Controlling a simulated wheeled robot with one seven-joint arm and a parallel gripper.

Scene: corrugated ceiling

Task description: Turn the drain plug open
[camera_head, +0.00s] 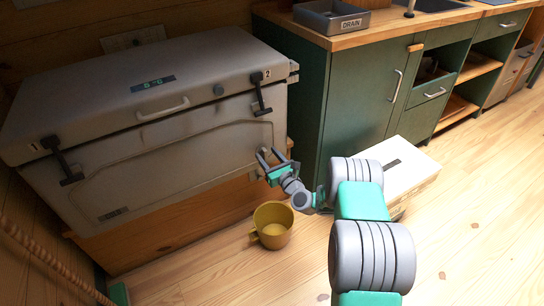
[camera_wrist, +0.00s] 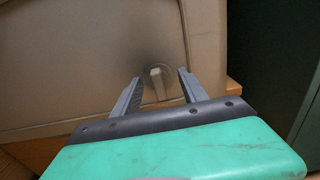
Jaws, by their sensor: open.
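The drain plug (camera_wrist: 158,74) is a small pale knob low on the front of the grey cooler chest (camera_head: 150,140), with a dark smudge around it in the wrist view. My gripper (camera_head: 270,154) is at the lower right of the chest front, with its fingers pointing at it. In the wrist view my gripper (camera_wrist: 160,80) is open, and the plug shows between and beyond the two fingertips. I cannot tell whether the fingers touch it. In the head view the plug is not clearly visible near the gripper.
A yellow mug (camera_head: 264,238) stands on the floor below my gripper. A pale box (camera_head: 410,165) is on the floor right of my arm, by the green cabinet (camera_head: 355,95). A grey tray labelled DRAIN (camera_head: 330,20) sits on the counter. Floor at the front right is clear.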

